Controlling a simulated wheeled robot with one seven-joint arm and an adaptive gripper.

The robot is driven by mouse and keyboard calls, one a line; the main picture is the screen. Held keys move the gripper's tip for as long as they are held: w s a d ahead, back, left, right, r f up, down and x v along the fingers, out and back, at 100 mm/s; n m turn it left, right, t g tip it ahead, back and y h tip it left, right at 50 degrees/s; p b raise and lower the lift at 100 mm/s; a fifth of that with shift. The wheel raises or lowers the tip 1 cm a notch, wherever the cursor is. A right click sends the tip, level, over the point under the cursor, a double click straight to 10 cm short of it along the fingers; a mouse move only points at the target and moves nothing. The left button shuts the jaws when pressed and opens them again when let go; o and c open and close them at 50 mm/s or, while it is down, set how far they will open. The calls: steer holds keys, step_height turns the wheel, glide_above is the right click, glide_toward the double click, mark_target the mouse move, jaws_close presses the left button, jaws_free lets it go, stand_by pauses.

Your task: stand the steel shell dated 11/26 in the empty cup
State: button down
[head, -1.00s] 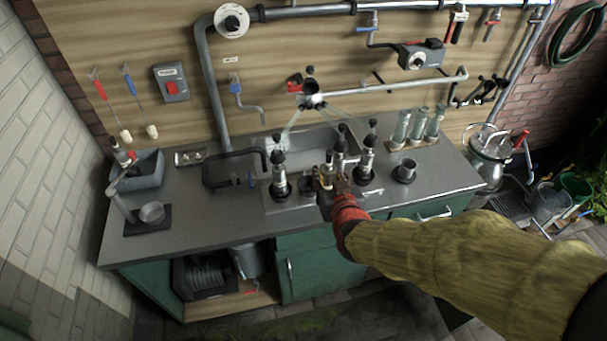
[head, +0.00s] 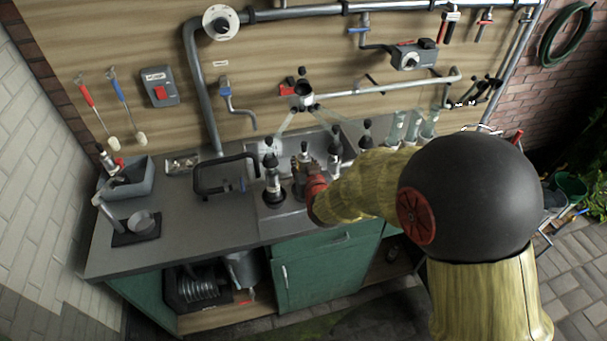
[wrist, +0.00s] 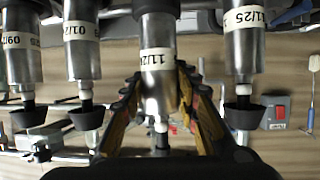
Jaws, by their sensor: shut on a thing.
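My gripper (head: 303,182) is shut on a steel shell (wrist: 158,62) at the sink's front edge. Its label starts 11/2; the last digit is hard to read. The wrist view looks upside down, and there my gripper's fingers (wrist: 163,100) flank the shell's neck end. A shell dated 11/25 (wrist: 243,45) stands to its right in the wrist view, and it shows on the left in the head view (head: 272,185). Two other shells, 01/25 (wrist: 83,50) and one starting 09 (wrist: 22,50), stand on the other side. The dark cup right of the shells is hidden behind my arm now.
A sink (head: 315,145) lies behind the shells, with a dark frame (head: 205,190) to the left. A metal cup (head: 140,222) stands on a black pad at the far left. Glass tubes (head: 397,127) stand at the right. Pipes and a tap (head: 300,95) hang above.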

mark_target(303, 171)
steer(key=shift+w+f, duration=0.3)
steer(key=shift+a+f+b, duration=0.1)
steer(key=shift+f+b, duration=0.35)
steer(key=shift+f, duration=1.05)
steer(key=shift+f, duration=0.15)
steer(key=c, duration=1.3)
jaws_free()
steer(key=shift+c, duration=0.2)
